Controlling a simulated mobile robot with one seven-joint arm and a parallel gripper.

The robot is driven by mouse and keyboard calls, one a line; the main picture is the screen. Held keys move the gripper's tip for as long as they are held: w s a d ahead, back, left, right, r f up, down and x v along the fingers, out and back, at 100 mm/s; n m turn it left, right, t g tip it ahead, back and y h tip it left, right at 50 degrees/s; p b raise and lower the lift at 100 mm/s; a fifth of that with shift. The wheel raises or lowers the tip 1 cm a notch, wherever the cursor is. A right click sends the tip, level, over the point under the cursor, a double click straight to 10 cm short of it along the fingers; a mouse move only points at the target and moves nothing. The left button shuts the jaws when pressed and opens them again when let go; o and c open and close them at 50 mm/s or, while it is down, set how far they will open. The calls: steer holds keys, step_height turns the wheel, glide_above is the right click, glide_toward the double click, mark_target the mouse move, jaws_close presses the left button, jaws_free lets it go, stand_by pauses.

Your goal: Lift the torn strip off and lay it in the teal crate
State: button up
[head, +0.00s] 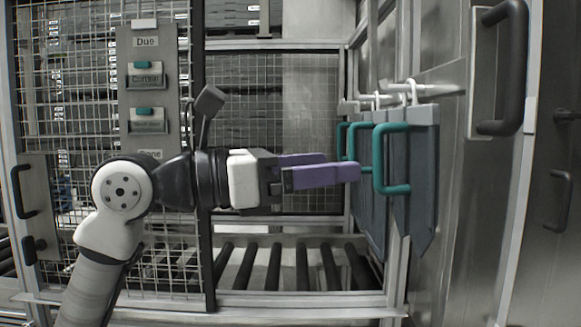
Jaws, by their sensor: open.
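Several grey-blue strips hang on white hooks at the right of the head view. The front strip (422,190) ends in a slanted, pointed lower edge; I cannot tell for sure whether this is a tear. Another strip (372,215) hangs behind it, partly hidden. A teal handle (378,165) stands out to the left from the front strip, and another teal handle (341,140) shows behind. My gripper (341,166), with purple fingers, is open and points right, its tips close to the handles. Contact is unclear. No teal crate is in view.
A wire-mesh panel (60,110) and a "Due" board (145,85) with cards stand at the left. Dark rollers (290,265) run below my gripper. A metal door with a black handle (512,70) is close on the right of the strips.

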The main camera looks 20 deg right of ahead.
mark_target(374, 148)
steer(key=d, duration=0.6)
steer(key=shift+r, duration=0.15)
jaws_close()
stand_by(0.6)
steer(key=shift+r+p, duration=0.4)
steer(key=shift+r, duration=0.3)
stand_by(1.2)
steer(key=shift+a, duration=0.15)
steer(key=shift+w+a, duration=0.25)
steer(key=shift+a, duration=0.75)
steer(key=shift+r+p, duration=0.75)
steer(key=shift+r, duration=0.4)
stand_by(1.3)
